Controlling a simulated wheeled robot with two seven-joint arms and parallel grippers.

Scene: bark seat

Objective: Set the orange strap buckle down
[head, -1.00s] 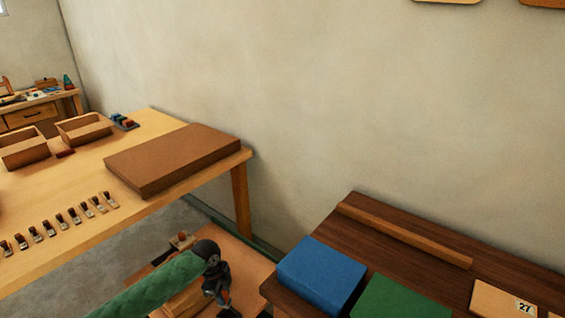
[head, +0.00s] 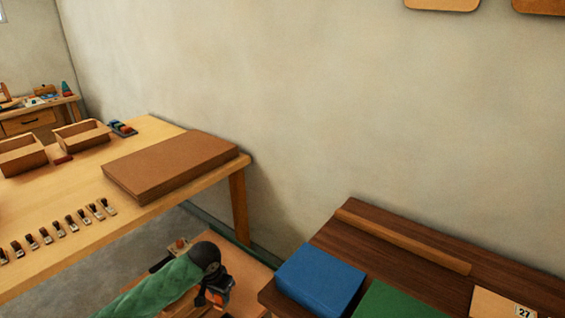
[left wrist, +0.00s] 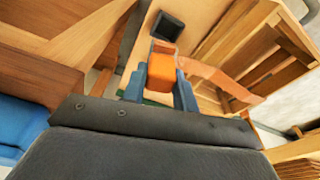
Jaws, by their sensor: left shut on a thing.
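My left gripper (head: 214,293) is at the bottom of the head view, at the end of my green-sleeved arm. In the left wrist view its two blue-grey fingers (left wrist: 159,92) are shut on the orange strap buckle (left wrist: 160,73). The buckle also shows as a small orange patch beside the gripper in the head view (head: 224,291). The gripper is over a low wooden surface (head: 245,268) between the two tables. I cannot tell whether the buckle touches anything below. My right gripper is not in view.
A dark square piece (left wrist: 167,27) lies beyond the buckle. A slatted wooden frame (left wrist: 240,50) stands to the right in the wrist view. The dark table (head: 390,280) carries a blue block (head: 320,278) and a green block (head: 395,302). The light table (head: 120,225) holds a brown slab (head: 170,165).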

